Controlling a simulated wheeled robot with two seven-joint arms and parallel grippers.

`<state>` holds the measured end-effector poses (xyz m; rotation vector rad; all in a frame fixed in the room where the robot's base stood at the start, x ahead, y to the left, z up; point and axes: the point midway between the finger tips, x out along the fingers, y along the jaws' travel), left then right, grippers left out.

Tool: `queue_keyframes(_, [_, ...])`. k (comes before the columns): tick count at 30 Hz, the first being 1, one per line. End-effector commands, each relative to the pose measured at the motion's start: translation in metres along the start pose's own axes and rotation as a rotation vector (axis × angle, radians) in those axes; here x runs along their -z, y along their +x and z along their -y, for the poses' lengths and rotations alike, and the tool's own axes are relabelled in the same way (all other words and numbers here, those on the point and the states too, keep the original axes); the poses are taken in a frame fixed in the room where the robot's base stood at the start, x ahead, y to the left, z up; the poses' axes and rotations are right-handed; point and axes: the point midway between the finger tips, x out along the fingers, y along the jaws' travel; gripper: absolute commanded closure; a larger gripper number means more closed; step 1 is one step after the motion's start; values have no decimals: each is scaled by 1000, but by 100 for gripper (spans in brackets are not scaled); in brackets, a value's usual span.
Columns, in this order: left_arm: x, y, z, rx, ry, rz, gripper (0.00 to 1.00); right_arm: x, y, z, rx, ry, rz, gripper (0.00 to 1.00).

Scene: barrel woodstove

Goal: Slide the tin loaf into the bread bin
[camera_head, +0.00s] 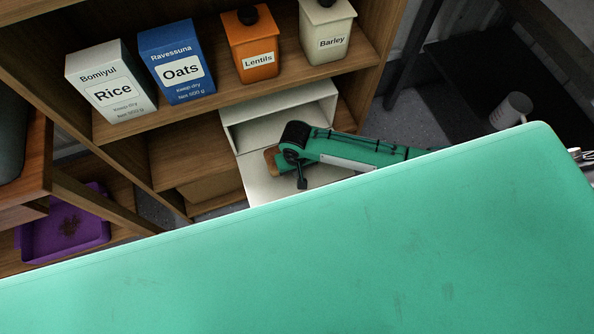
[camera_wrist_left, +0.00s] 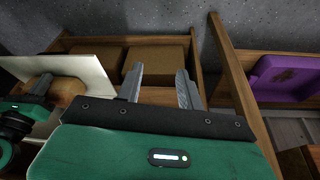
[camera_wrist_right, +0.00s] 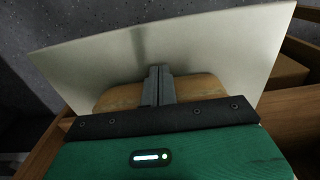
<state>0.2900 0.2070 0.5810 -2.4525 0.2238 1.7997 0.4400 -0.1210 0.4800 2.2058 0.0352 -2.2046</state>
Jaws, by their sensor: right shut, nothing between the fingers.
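The pale bread bin (camera_head: 280,103) stands open on the lower shelf, its pale flat panel (camera_head: 258,184) in front. The brown tin loaf (camera_head: 271,161) is at the bin's front, mostly hidden by my right gripper (camera_head: 302,183). In the right wrist view the loaf (camera_wrist_right: 196,88) lies right beyond the shut, empty fingers, against the pale panel (camera_wrist_right: 215,45); whether the fingertips touch it I cannot tell. The loaf's end also shows in the left wrist view (camera_wrist_left: 66,92). My left gripper (camera_wrist_left: 160,85) is open and empty, away from the loaf, facing the shelf.
Boxes of rice (camera_head: 112,85) and oats (camera_head: 177,65), and lentils (camera_head: 251,45) and barley (camera_head: 327,30) canisters, stand on the shelf above. Brown boxes (camera_wrist_left: 155,66) sit in the lower compartment. A wooden upright (camera_wrist_left: 236,85) is right of my left gripper. A purple tray (camera_head: 65,225) lies left.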

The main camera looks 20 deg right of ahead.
Motion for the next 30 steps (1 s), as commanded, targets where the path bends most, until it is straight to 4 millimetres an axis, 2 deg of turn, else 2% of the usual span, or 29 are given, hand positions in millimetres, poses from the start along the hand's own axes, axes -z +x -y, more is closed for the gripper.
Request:
queue_keyframes(5, [1, -3, 0, 0, 0, -1, 62, 10, -2, 0, 0, 2, -1, 100])
queue_keyframes(9, [-2, 20, 0, -2, 0, 23, 62, 34, -3, 0, -1, 4, 0, 100])
queue_keyframes(16, [-7, 34, -1, -2, 0, 38, 62, 68, -1, 0, -1, 2, 0, 100])
queue_keyframes(21, [-8, 38, -1, -2, 0, 42, 62, 74, 0, 0, 0, 0, 1, 100])
queue_keyframes(30, [-8, 38, 0, -1, 0, 42, 62, 74, 0, 0, 0, 0, 1, 100])
